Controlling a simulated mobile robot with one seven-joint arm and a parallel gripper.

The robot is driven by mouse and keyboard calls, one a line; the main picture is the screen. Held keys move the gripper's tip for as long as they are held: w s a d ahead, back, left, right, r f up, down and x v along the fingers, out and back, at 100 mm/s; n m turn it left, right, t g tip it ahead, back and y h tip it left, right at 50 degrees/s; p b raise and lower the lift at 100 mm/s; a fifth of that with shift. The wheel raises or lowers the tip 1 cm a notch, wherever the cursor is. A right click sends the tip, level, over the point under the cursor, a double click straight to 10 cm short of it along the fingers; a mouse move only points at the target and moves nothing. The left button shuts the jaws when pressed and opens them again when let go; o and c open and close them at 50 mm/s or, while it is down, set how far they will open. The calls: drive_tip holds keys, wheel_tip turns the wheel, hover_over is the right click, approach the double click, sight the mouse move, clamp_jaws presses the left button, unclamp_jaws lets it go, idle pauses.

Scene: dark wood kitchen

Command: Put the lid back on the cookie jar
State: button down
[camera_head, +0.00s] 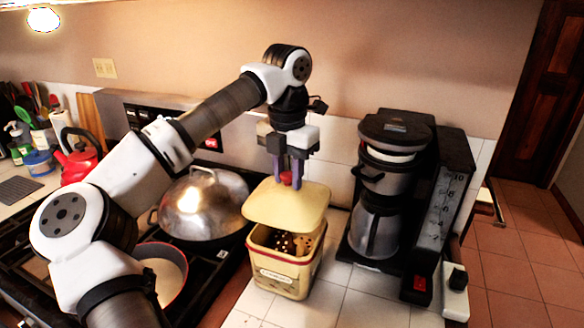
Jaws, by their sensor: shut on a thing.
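The cookie jar (283,273) is a square, pale yellow tin with a red-edged rim and a label on its front. It stands upright on the white tiled counter. Dark-spotted cookies show inside through its open top. The lid (287,208) is a pale yellow square with a small red knob (286,178). My gripper (287,180) points down and is shut on the lid's knob. It holds the lid above the jar, slightly tilted, with a gap at the front. The lid hides the back of the jar's opening, and I cannot tell whether its back edge touches the jar.
A black coffee maker (395,190) stands close to the right of the jar. A domed metal pan lid (204,205) and a red-rimmed pot (160,270) are on the stove to the left. A red kettle (78,160) is farther left. Bare white tiles (350,295) lie in front.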

drive_tip(key=shift+s+f+b, duration=0.1)
drive_tip(key=shift+f+b, duration=0.25)
drive_tip(key=shift+f, duration=0.15)
drive_tip(key=shift+f+b, duration=1.8)
drive_tip(key=shift+f, duration=0.8)
drive_tip(key=shift+f, duration=0.15)
drive_tip(key=c, duration=0.5)
unclamp_jaws()
drive_tip(key=shift+r+p, duration=2.7)
drive_tip(key=shift+r, duration=0.85)
